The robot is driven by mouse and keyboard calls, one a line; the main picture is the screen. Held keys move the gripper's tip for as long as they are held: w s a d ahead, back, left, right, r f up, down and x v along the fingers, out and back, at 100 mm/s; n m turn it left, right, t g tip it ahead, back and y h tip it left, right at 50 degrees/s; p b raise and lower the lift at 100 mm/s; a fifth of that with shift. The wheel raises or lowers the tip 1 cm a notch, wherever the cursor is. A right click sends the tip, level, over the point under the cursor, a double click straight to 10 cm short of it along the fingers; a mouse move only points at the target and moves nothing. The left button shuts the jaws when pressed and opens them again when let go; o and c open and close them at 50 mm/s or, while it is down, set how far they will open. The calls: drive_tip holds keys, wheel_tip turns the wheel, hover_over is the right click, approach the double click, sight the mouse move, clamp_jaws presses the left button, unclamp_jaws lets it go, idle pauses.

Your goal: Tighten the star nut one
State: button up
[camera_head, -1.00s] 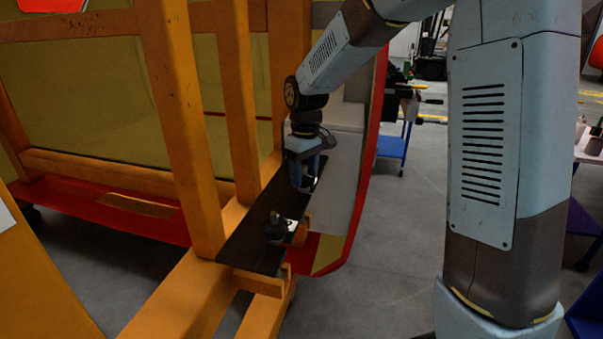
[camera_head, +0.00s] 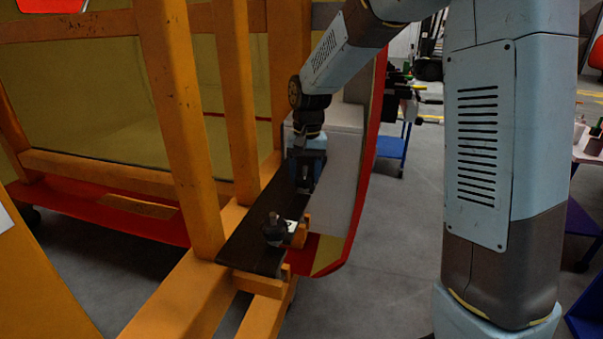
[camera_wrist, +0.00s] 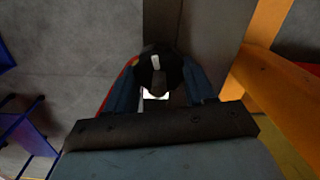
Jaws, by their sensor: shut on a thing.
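A black star nut (camera_wrist: 155,75) sits between the two blue fingers of my gripper (camera_wrist: 158,88) in the wrist view, with a pale plate just beyond it. My gripper (camera_head: 304,186) points down onto the far part of the dark plank (camera_head: 248,246) in the head view and is shut on that nut. There the fingers and wrist mostly hide the held nut. A second dark star nut (camera_head: 274,232) stands free near the plank's front end, beside a small pale plate. I cannot tell which nut is number one.
The orange frame (camera_head: 180,130) has upright posts close to the left of my gripper. A grey and red nosecone panel (camera_head: 342,190) curves close by on the right. Open grey floor (camera_head: 385,260) lies beyond it, with a blue cart (camera_head: 390,147) farther back.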

sight(308, 173)
drive_tip(key=shift+m, duration=0.5)
drive_tip(key=o, duration=1.1)
drive_tip(key=shift+c, duration=0.2)
drive_tip(key=shift+r, duration=0.15)
wheel_tip(308, 173, up, 13)
drive_tip(key=shift+w+d+r, duration=0.15)
drive_tip(key=shift+w+d, duration=0.05)
drive_tip(key=shift+d, duration=0.2)
